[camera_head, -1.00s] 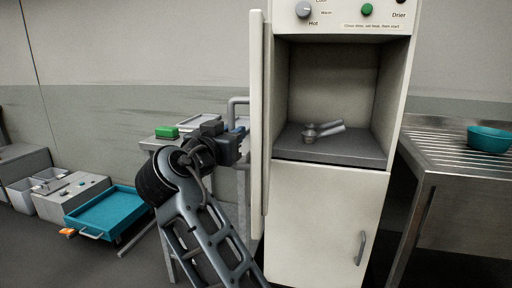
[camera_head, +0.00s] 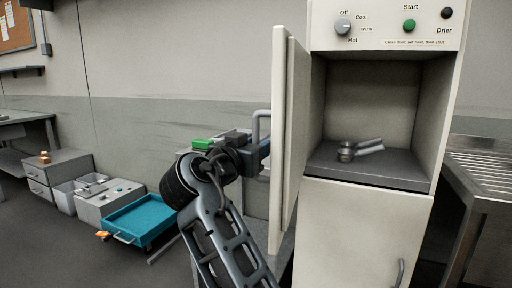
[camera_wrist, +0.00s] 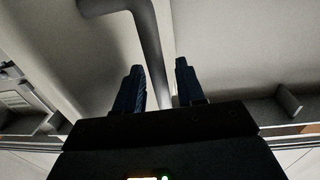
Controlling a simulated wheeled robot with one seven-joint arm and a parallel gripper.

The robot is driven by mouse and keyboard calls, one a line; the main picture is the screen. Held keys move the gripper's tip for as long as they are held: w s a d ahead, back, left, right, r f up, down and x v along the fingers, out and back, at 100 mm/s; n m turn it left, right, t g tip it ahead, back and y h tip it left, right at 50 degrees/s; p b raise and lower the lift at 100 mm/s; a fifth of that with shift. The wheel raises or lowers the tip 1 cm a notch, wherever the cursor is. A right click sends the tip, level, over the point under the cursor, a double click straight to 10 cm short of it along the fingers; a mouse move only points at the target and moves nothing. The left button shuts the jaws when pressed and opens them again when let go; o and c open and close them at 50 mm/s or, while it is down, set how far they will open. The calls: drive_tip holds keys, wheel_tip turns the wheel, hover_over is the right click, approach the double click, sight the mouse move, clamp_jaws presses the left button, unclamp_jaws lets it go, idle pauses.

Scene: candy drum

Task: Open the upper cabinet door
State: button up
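The upper cabinet door (camera_head: 292,130) is a pale panel that stands swung out at the left of the drier cabinet (camera_head: 319,222), seen nearly edge-on. The upper compartment (camera_head: 372,105) is exposed. The door's grey bar handle (camera_head: 261,122) sticks out to the left of the panel. My gripper (camera_head: 262,150) is at the handle, on the door's left side. In the wrist view the handle (camera_wrist: 150,45) runs between the two fingers of my gripper (camera_wrist: 158,80), with slim gaps visible beside it. Whether either finger touches it is unclear.
A grey metal object (camera_head: 360,149) lies inside the compartment. The lower door (camera_head: 360,240) is shut, with its own handle (camera_head: 400,272). A slatted metal counter (camera_head: 485,165) stands at the right.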

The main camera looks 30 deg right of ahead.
drive_tip(key=v, duration=0.7)
drive_tip(key=shift+s+a, duration=0.2)
drive_tip(key=shift+a, duration=0.1)
idle(0.4)
